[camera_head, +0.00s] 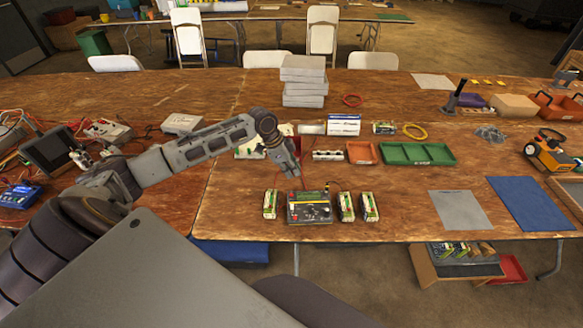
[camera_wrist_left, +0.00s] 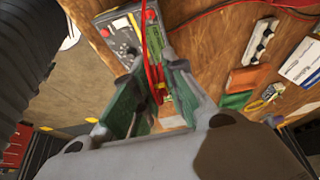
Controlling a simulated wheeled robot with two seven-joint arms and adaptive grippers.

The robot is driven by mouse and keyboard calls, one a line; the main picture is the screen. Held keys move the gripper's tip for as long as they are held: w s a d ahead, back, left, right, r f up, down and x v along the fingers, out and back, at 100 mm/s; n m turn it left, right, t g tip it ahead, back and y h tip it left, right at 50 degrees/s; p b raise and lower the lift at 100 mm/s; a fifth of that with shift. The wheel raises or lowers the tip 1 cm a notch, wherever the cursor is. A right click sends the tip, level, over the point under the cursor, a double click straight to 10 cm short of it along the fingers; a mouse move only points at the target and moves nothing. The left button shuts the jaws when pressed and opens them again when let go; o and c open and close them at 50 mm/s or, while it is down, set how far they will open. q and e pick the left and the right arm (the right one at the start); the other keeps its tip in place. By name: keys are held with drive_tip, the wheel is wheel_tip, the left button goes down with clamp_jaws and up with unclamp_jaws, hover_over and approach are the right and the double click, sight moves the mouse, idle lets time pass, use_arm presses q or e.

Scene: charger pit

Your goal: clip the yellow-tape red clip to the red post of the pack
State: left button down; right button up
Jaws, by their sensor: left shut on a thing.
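The pack (camera_head: 309,214) is a dark box with red and yellow markings near the table's front edge; it also shows at the top of the left wrist view (camera_wrist_left: 122,40). A red knob (camera_wrist_left: 150,15), which looks like the red post, stands on its edge. My left gripper (camera_head: 292,172) is above and just behind the pack, pointing down. In the left wrist view its green-padded fingers (camera_wrist_left: 148,78) are shut on the red clip with yellow tape (camera_wrist_left: 159,88), partly hidden between them. A red lead runs up from the clip past the knob. My right gripper is out of view.
White-green boxes (camera_head: 345,207) stand close on both sides of the pack. Behind are a power strip (camera_head: 327,155), an orange tray (camera_head: 362,153) and a green tray (camera_head: 418,154). Grey (camera_head: 460,210) and blue mats lie to the right.

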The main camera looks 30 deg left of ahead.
use_arm(q)
drive_tip(key=shift+w+d+f+n+t+y+p, duration=0.15)
drive_tip(key=shift+w+d+f+n+y+p, duration=0.7)
drive_tip(key=shift+d+n, duration=2.45)
drive_tip(key=shift+w+d+f+n+t+y+p, duration=0.3)
drive_tip(key=shift+w+d+n+y+p, duration=0.85)
drive_tip(key=shift+d+n, duration=2.2)
drive_tip(key=shift+w+d+f+n+t+y+p, duration=0.1)
drive_tip(key=shift+w+d+f+n+y+p, duration=0.9)
drive_tip(key=shift+d+n, duration=2.3)
drive_tip(key=shift+w+d+r+m, duration=0.1)
drive_tip(key=shift+w+d+m, duration=0.05)
drive_tip(key=shift+d+m, duration=0.35)
drive_tip(key=shift+w+d+r+m, duration=0.1)
drive_tip(key=shift+d+m, duration=0.35)
drive_tip(key=shift+f+b, duration=1.4)
drive_tip(key=shift+f, duration=1.85)
drive_tip(key=shift+f, duration=0.15)
